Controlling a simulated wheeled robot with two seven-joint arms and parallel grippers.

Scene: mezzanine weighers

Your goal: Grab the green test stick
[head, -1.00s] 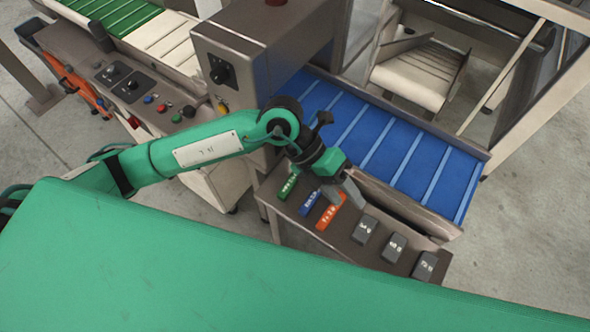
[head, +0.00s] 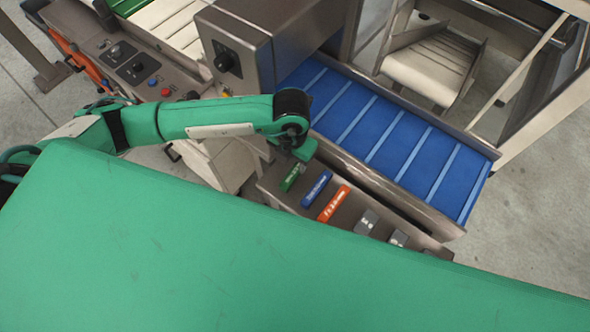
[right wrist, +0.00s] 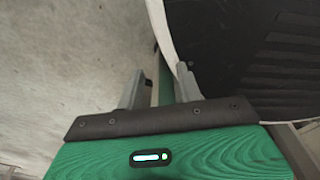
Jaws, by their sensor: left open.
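The green test stick (head: 291,177) lies at the left end of a row on a grey metal shelf (head: 271,186) beside the blue belt. My left gripper (head: 299,151) points down just above and behind the green stick, close to its upper end. Its jaws are open, but the fingers are mostly hidden under the wrist. I cannot tell whether they touch the stick. A blue stick (head: 317,189) and an orange stick (head: 333,204) lie to the right of the green one. In the right wrist view, my right gripper (right wrist: 160,76) has its two fingers apart, with nothing held.
Grey blocks (head: 366,221) lie right of the sticks. The blue belt (head: 390,140) runs behind the shelf, past a metal housing (head: 238,50) with a black knob. A control panel (head: 130,65) stands left. My green body covers the foreground.

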